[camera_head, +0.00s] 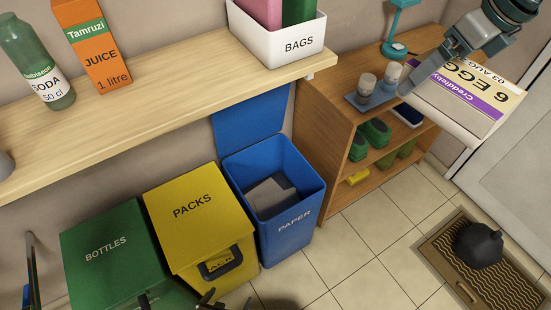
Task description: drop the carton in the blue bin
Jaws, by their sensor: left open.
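The egg carton (470,97), a cream box with a purple band and "6 EGGS" lettering, is in the air at the upper right. My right gripper (425,77) comes in from the top right; a grey finger lies against the carton, and the other finger is hidden. The open blue bin (290,226), marked PAPER, stands on the floor at the centre, left of and below the carton. Grey sheets (270,193) lie inside it. My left gripper (177,300) shows only as dark fingertips, apart and empty, at the bottom edge before the yellow bin.
A yellow PACKS bin (192,215) and green BOTTLES bin (106,252) stand left of the blue bin. A wooden shelf (165,85) above holds a juice carton (93,50), soda bottle (35,65) and white BAGS box (283,45). A low bookcase (323,135) stands right. A mat (510,285) lies on the floor.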

